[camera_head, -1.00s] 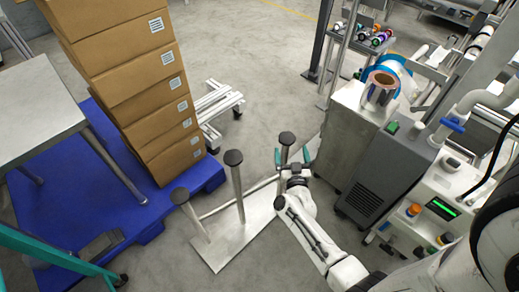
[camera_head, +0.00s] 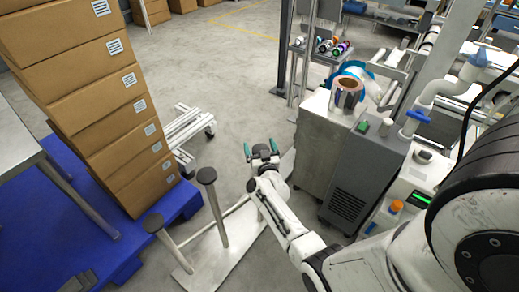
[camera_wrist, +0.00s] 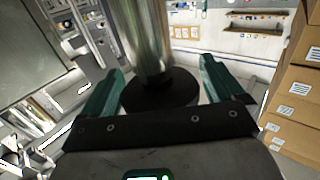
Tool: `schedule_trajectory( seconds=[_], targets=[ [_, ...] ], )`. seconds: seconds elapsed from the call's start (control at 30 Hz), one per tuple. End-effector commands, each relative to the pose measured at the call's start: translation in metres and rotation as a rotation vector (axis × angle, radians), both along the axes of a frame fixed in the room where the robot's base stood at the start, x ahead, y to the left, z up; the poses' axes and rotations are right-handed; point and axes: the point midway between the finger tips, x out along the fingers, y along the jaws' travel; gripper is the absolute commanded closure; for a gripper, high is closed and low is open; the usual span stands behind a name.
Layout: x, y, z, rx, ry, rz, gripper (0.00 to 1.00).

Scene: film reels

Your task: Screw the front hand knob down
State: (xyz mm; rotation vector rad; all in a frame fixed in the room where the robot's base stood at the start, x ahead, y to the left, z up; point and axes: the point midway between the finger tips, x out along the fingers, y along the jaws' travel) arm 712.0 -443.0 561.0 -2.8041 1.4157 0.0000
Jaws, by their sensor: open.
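A metal stand rises from a flat base plate (camera_head: 238,240) on the floor, with metal posts topped by dark round knobs. One knob (camera_head: 206,175) is in the middle of the head view and another (camera_head: 153,222) is lower left; both are clear of my gripper. My gripper (camera_head: 261,149) is open at the third post, its teal fingers to either side. In the wrist view a dark knob (camera_wrist: 160,88) with its metal post (camera_wrist: 141,35) is between the open fingers, close to the palm, with gaps on both sides. I cannot tell which knob is the front one.
A leaning stack of cardboard boxes (camera_head: 95,90) stands on a blue pallet (camera_head: 185,200) at left. Open floor (camera_head: 235,100) lies beyond the stand.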

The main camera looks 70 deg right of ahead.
Motion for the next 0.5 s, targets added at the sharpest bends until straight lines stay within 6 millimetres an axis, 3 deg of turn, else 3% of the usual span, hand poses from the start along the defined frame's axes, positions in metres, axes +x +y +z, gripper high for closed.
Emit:
schedule_trajectory(
  seconds=[0.23,0.5],
  targets=[
    [0.0009,-0.0003,0.0004,0.0,0.0,0.001,0.06],
    [0.0008,-0.0002,0.0003,0.0,0.0,0.001,0.3]
  ],
)
